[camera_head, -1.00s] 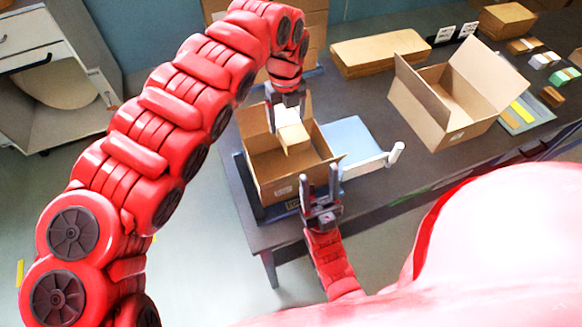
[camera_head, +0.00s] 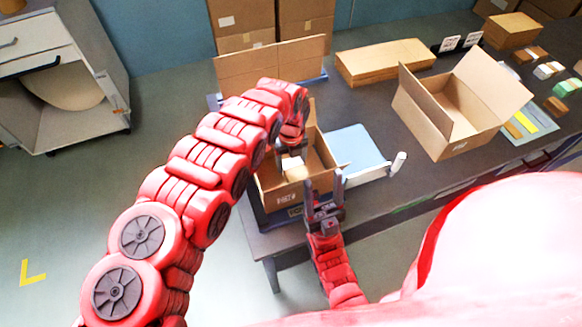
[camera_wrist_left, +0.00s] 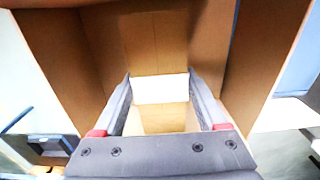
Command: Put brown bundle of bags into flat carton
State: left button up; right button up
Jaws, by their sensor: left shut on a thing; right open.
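The brown bundle of bags (camera_head: 298,173) is between the fingers of my left gripper (camera_head: 291,165), inside an open brown carton (camera_head: 272,201). In the left wrist view the bundle (camera_wrist_left: 165,120) shows a white band, and my left gripper (camera_wrist_left: 160,84) is shut on it with a finger at each side. The carton's walls (camera_wrist_left: 60,50) surround it there. I cannot tell whether the bundle touches the carton floor. My right gripper (camera_head: 324,186) is open and empty, fingers up, by the carton's near right corner.
A second open carton (camera_head: 435,122) stands on the dark table to the right. Flat brown boxes (camera_head: 385,62) lie behind. A blue-topped panel (camera_head: 352,150) is right of the first carton. Several small banded bundles (camera_head: 552,70) lie at the far right.

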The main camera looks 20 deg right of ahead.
aim_at(291, 169)
pick_arm(q)
jog(key=shift+f+p, duration=0.3)
jog(key=shift+f, duration=1.45)
jog(key=shift+w+f, duration=0.1)
jog(key=shift+f, duration=0.2)
jog(key=o, duration=1.4)
jog(key=shift+o, duration=0.2)
jog(key=shift+r, duration=0.15)
